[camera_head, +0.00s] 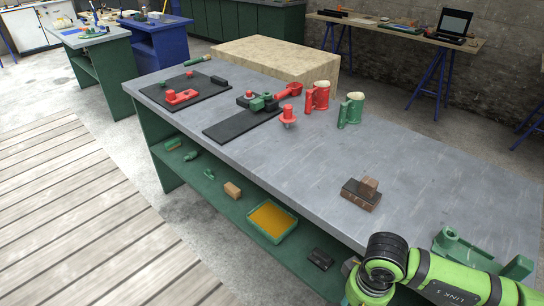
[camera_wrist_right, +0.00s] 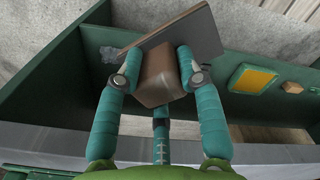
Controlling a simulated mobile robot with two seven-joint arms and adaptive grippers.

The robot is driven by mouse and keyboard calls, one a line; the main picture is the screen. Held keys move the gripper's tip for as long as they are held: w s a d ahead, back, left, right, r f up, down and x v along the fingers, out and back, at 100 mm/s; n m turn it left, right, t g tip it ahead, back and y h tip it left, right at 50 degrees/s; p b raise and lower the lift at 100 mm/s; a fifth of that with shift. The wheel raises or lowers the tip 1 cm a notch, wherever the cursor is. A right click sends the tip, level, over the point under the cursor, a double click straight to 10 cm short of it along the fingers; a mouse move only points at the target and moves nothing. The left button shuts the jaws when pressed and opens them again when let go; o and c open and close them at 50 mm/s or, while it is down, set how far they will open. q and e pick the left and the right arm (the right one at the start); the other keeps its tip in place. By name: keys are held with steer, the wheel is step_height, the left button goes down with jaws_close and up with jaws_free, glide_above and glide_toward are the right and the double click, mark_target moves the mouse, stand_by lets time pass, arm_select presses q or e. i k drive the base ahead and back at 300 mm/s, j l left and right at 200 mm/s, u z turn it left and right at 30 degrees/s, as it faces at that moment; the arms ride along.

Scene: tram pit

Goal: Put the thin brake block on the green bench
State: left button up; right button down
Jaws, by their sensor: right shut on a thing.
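My right gripper (camera_wrist_right: 160,62) is shut on a brown block with a thin dark plate (camera_wrist_right: 185,35) at its far end, seen in the right wrist view. I cannot tell the held block's thickness. It is in front of or over the green bench's lower shelf. In the head view, the green bench (camera_head: 430,160) has a grey top and green legs. My left gripper is out of view.
A yellow-bottomed green tray (camera_head: 271,220), a wooden block (camera_head: 232,190) and a dark piece (camera_head: 320,258) show at the lower shelf. Red and green mugs (camera_head: 318,96), dark mats (camera_head: 240,122) and a green fixture (camera_head: 455,247) stand on top. The top's middle is clear.

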mark_target(312, 141)
steer(key=i+j, duration=0.25)
steer(key=i+j+z, duration=0.15)
steer(key=j, duration=0.35)
steer(key=i+j, duration=0.25)
steer(key=i+j+z, duration=0.1)
steer(key=i+j, duration=0.15)
steer(key=j, duration=0.25)
